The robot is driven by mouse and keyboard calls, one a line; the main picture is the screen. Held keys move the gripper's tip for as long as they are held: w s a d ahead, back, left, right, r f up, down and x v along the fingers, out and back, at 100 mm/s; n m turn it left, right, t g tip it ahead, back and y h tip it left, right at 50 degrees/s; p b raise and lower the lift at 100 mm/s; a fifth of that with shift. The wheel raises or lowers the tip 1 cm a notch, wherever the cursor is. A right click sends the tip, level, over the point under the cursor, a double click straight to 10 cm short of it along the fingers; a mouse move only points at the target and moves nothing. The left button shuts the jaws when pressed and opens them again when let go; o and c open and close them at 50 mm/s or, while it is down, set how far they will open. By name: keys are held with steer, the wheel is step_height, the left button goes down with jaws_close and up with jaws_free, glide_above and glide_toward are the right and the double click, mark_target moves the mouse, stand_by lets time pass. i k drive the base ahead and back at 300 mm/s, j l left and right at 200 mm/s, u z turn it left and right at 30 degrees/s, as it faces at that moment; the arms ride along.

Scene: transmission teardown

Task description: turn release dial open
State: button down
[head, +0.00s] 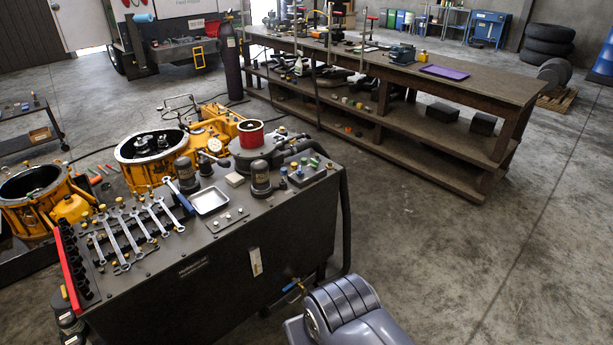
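A dark hydraulic unit (225,285) stands at the lower left, and no part on it clearly reads as the release dial. A control panel (309,178) with small coloured knobs sits at its right end. The knobs are too small to tell their setting. A round gauge-like part (214,146) shows near a red-topped canister (250,133). A grey arm link of mine is at the bottom centre. My gripper is not in view.
Several wrenches (127,238), a red socket rail (69,262) and a metal tray (209,201) lie on the unit's top. Yellow transmission housings (152,158) stand behind it. A long workbench (478,88) runs across the back. The floor at right (480,270) is clear.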

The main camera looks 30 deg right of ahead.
mark_target(314, 163)
steer(key=i+l, duration=0.3)
steer(key=i+l+z, duration=0.1)
steer(key=i+l, duration=0.25)
steer(key=i, duration=0.2)
steer(key=i+l+z, duration=0.1)
steer(key=i+l, duration=0.15)
steer(key=i, duration=0.15)
steer(key=i+l, duration=0.25)
steer(key=i, duration=0.2)
